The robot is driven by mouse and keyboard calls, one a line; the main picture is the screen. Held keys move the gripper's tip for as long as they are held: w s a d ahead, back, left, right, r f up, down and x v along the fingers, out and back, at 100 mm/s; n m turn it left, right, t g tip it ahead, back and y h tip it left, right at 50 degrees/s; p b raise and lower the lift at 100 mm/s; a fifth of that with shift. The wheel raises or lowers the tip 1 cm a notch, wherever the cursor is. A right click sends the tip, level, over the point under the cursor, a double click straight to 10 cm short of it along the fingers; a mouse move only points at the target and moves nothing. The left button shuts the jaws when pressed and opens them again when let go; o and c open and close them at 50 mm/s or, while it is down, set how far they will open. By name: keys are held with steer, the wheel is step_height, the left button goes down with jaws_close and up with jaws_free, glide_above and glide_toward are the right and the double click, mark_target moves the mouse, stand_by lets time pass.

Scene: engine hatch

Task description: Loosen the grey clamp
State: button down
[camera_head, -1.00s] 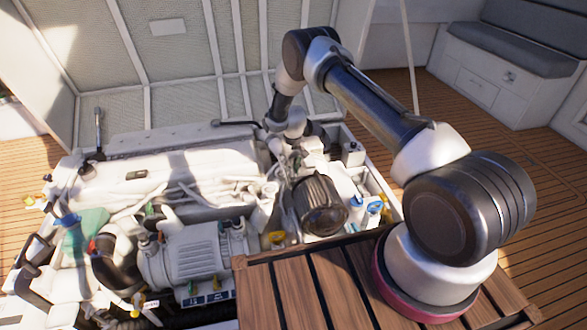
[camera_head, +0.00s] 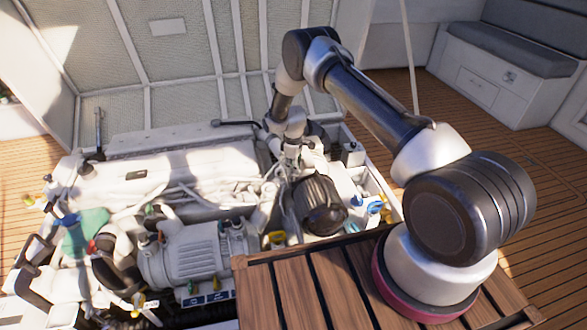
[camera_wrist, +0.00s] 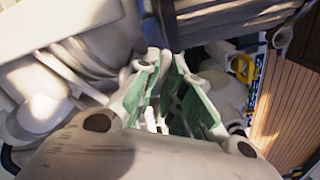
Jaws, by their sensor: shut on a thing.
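In the wrist view my gripper (camera_wrist: 168,98) shows two pale fingers with green pads, close together over the engine. A small pale grey piece (camera_wrist: 155,119) shows between the pads. It fits the grey clamp, but the fingers hide most of it and its lever cannot be made out. The jaws are shut on it. In the head view my gripper (camera_head: 291,155) reaches down into the engine bay, behind a dark ribbed cylinder (camera_head: 319,205). It is small there, and the clamp cannot be told apart from the pipes around it.
A white engine cover (camera_head: 165,175) and pale hoses lie left of my gripper. A grey ribbed unit (camera_head: 195,255) sits front left. Blue and yellow parts (camera_head: 372,205) stand to the right. A wooden deck panel (camera_head: 290,290) is in front, and a raised hatch (camera_head: 170,65) stands behind.

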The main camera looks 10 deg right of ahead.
steer(key=shift+n, duration=1.5)
steer(key=c, duration=1.5)
jaws_free()
steer(key=shift+r, duration=0.1)
step_height(320, 180, up, 12)
steer(key=shift+f, duration=0.1)
